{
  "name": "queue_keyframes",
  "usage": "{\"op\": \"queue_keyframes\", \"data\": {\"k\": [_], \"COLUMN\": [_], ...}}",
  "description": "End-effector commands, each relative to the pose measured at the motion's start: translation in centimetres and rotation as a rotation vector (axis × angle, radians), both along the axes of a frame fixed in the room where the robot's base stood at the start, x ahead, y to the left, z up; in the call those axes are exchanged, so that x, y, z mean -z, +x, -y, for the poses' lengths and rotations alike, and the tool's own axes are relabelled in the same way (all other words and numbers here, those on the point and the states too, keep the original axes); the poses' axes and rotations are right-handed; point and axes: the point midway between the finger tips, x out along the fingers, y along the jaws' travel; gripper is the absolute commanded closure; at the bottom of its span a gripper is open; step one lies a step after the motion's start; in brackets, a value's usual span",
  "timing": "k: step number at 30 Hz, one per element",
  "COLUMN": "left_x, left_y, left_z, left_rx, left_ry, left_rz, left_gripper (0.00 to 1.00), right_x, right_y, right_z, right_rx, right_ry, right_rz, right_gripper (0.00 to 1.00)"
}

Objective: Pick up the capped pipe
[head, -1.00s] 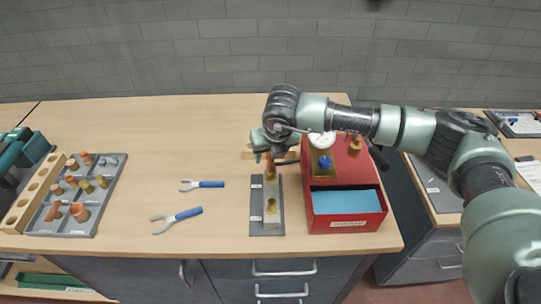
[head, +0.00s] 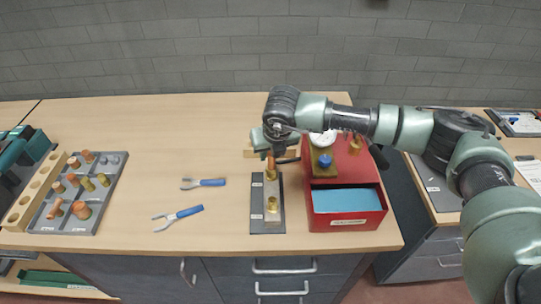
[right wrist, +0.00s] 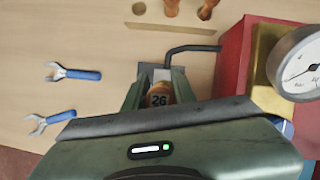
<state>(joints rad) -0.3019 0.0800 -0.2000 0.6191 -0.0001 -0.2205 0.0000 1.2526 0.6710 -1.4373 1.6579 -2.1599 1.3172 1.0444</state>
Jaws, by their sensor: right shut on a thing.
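The capped pipe (head: 271,161) is a short orange-copper piece standing upright over the far end of a narrow grey fixture plate (head: 258,222). In the right wrist view its round end (right wrist: 160,98) shows a dark "26" marking. My right gripper (head: 272,146) points down over the fixture, with its fingers shut around the pipe. The fingers (right wrist: 160,90) also show on both sides of the pipe in the right wrist view. Whether the pipe's lower end touches the brass fitting (head: 272,176) I cannot tell. My left gripper is not in view.
A red box (head: 372,221) with a gauge (head: 322,139) stands close to the right. Two blue-handled tools (head: 188,212) lie on the left. A grey tray (head: 98,207) of copper and brass fittings is farther left.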

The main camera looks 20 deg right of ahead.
Motion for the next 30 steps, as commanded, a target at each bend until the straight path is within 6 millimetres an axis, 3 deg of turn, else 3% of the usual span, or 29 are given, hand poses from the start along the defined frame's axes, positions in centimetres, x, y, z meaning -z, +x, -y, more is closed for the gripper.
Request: {"op": "queue_keyframes", "data": {"k": [8, 21, 30], "left_x": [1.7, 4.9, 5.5], "left_y": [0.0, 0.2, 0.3], "left_z": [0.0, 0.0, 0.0], "left_rx": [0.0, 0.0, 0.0], "left_ry": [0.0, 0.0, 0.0], "left_rz": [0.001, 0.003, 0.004], "left_gripper": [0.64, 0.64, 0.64], "right_x": [-4.0, -15.1, -19.1], "right_y": [0.1, 0.1, 0.0], "right_z": [0.0, 0.0, 0.0], "right_rx": [0.0, 0.0, 0.0], "right_ry": [0.001, -0.001, -0.001], "right_rz": [0.006, 0.006, 0.002], "right_gripper": [1.0, 1.0, 1.0]}}
